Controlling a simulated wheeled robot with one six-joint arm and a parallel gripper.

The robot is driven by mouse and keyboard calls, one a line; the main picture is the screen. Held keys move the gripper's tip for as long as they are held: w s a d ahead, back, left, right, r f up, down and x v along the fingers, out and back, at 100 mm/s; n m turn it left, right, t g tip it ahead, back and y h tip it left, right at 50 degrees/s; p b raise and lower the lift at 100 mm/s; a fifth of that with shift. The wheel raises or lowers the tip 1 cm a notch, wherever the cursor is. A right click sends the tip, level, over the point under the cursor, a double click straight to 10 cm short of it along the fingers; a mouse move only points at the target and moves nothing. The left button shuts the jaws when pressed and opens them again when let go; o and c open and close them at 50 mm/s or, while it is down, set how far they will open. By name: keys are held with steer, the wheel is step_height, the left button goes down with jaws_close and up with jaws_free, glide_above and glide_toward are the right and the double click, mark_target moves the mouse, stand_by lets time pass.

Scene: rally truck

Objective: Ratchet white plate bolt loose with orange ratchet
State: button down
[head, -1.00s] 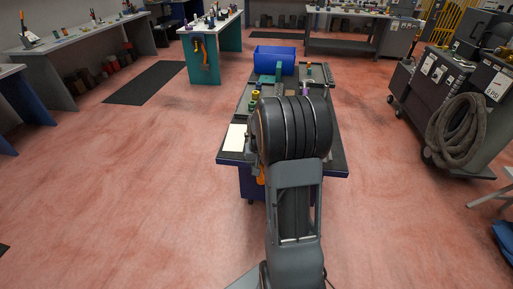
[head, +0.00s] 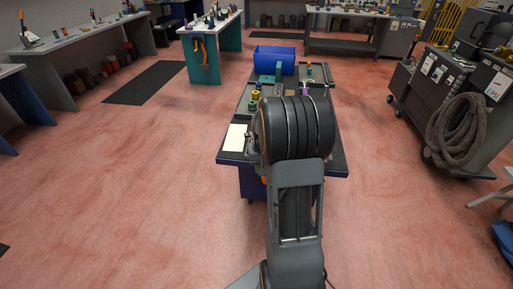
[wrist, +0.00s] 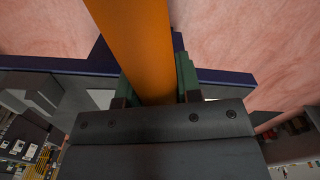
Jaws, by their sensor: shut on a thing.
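My gripper (wrist: 156,84) is shut on the orange ratchet (wrist: 137,35). In the wrist view its thick orange handle runs between the green-lined jaws and out past the top edge. The ratchet's head and any bolt under it are out of sight there. In the head view my arm hides the gripper and nearly all of the ratchet; only a small orange patch (head: 264,180) shows at the cart's front edge. A flat white plate or sheet (head: 236,137) lies at the cart's front left. I cannot make out a bolt on it.
The dark-topped cart (head: 335,160) carries small coloured parts and a blue bin (head: 273,60) at its far end. A machine with a coiled hose (head: 457,132) stands to the right. Benches line the left and back.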

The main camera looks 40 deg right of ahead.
steer(key=shift+s+d+n, duration=0.15)
steer(key=shift+d+n, duration=0.15)
steer(key=shift+d, duration=0.05)
stand_by(0.3)
steer(key=shift+w+a+m, duration=0.35)
steer(key=shift+a+m, duration=0.15)
steer(key=shift+a, duration=0.05)
steer(key=shift+w+a+m, duration=0.35)
steer(key=shift+a+m, duration=0.15)
steer(key=shift+a, duration=0.05)
stand_by(0.3)
steer(key=c, duration=1.3)
jaws_free()
steer(key=shift+c, duration=0.2)
jaws_close()
steer(key=shift+s, duration=0.1)
steer(key=shift+a, duration=0.15)
